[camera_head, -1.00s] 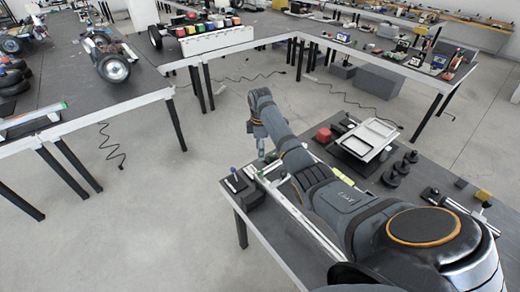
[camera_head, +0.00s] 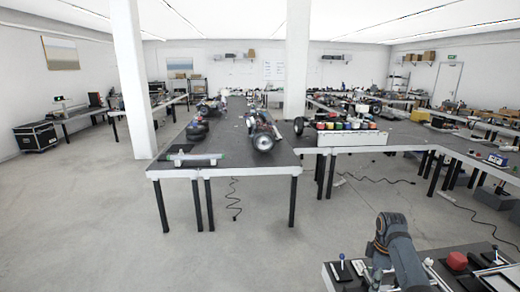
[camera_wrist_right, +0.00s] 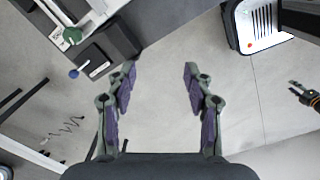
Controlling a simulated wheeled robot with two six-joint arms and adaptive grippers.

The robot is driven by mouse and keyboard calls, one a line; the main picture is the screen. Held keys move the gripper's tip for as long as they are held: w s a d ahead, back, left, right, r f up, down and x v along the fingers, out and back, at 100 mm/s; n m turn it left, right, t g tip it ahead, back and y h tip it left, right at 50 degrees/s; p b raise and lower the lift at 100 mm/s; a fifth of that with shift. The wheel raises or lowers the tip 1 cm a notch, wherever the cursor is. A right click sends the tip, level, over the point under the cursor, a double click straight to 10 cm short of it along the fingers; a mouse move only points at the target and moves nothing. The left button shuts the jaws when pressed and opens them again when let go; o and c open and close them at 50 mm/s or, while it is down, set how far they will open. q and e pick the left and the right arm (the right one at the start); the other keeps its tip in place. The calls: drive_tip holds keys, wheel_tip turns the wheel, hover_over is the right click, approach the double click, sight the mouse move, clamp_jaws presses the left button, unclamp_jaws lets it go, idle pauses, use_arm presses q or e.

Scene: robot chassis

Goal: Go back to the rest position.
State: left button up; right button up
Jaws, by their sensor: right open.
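My right arm (camera_head: 397,250) comes up at the lower right of the head view, over the near table. Its gripper (camera_wrist_right: 160,80) shows in the right wrist view with its two fingers spread wide and nothing between them but floor below. In the head view the arm and the lower edge of the picture make the fingers hard to make out.
A long table (camera_head: 225,165) with wheels stands ahead, and a white pillar (camera_head: 132,80) at left. The floor (camera_head: 90,220) at left is clear.

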use_arm(q)
drive_tip(key=w+d, duration=0.3)
drive_tip(key=w, duration=0.4)
use_arm(e)
drive_tip(key=s+a+f+m, duration=0.2)
drive_tip(key=s+a+f, duration=0.1)
drive_tip(key=s+f, duration=0.3)
drive_tip(key=s+a+r+m+t, duration=0.15)
drive_tip(key=s+a+m, duration=0.3)
drive_tip(key=s, duration=0.65)
drive_tip(key=s+a+m+t, duration=0.2)
drive_tip(key=s+a+m, duration=0.25)
drive_tip(key=s, duration=0.55)
wheel_tip(320, 180, down, 28)
drive_tip(key=s+d+g+b, duration=0.1)
drive_tip(key=s+d+b, duration=0.1)
drive_tip(key=d+b, duration=0.15)
use_arm(q)
wheel_tip(320, 180, down, 6)
drive_tip(key=s+a+b, duration=0.1)
drive_tip(key=s+b, duration=0.2)
drive_tip(key=shift+a+f+t, duration=0.15)
drive_tip(key=shift+t, duration=0.15)
use_arm(e)
drive_tip(key=s+f+g, duration=0.1)
drive_tip(key=s+f, duration=1.8)
drive_tip(key=f, duration=0.1)
drive_tip(key=shift+d+f+m+h, duration=0.2)
drive_tip(key=shift+f+m+h, duration=0.1)
drive_tip(key=shift+m, duration=0.1)
